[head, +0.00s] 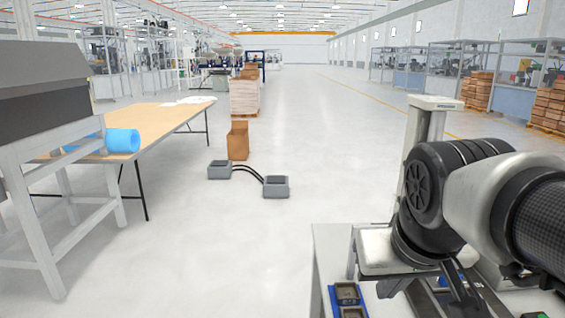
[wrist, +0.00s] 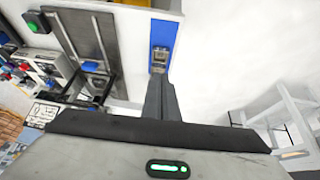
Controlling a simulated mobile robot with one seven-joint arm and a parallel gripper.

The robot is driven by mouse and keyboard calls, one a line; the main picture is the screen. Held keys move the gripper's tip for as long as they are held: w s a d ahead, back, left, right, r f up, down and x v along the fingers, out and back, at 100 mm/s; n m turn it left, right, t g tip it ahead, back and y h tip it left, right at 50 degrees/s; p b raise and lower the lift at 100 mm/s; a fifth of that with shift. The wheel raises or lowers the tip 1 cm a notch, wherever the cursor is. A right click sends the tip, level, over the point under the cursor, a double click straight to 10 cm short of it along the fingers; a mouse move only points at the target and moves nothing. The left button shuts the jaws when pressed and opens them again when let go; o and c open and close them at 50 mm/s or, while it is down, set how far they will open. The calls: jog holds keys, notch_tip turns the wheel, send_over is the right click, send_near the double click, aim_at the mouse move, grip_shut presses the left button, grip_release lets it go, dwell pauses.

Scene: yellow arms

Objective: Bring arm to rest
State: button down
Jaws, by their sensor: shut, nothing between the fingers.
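My arm (head: 470,195) is folded at the right of the head view, its thick grey and black links close to the camera. My gripper (wrist: 160,84) shows in the wrist view. Its two dark fingers lie together, with nothing held between them. The fingertips point toward a blue panel (wrist: 163,32) with a small grey fitting. In the head view I cannot clearly make out the gripper among the dark parts below the arm.
A wooden-topped table (head: 170,118) with a blue cylinder (head: 122,141) stands left, beside a white-legged stand (head: 38,225). Two grey boxes (head: 275,187) joined by black cables lie on the floor, near a cardboard box (head: 238,141). The floor (head: 340,130) in the middle is clear.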

jog(key=s+a+f, duration=0.2)
jog(key=s+f, duration=0.1)
jog(key=s, duration=0.1)
notch_tip(320, 180, up, 14)
jog(key=p, duration=1.3)
jog(key=shift+f+y+p, duration=0.15)
jog(key=shift+y+p, duration=0.15)
jog(key=shift+y, duration=0.1)
jog(key=shift+s, duration=0.1)
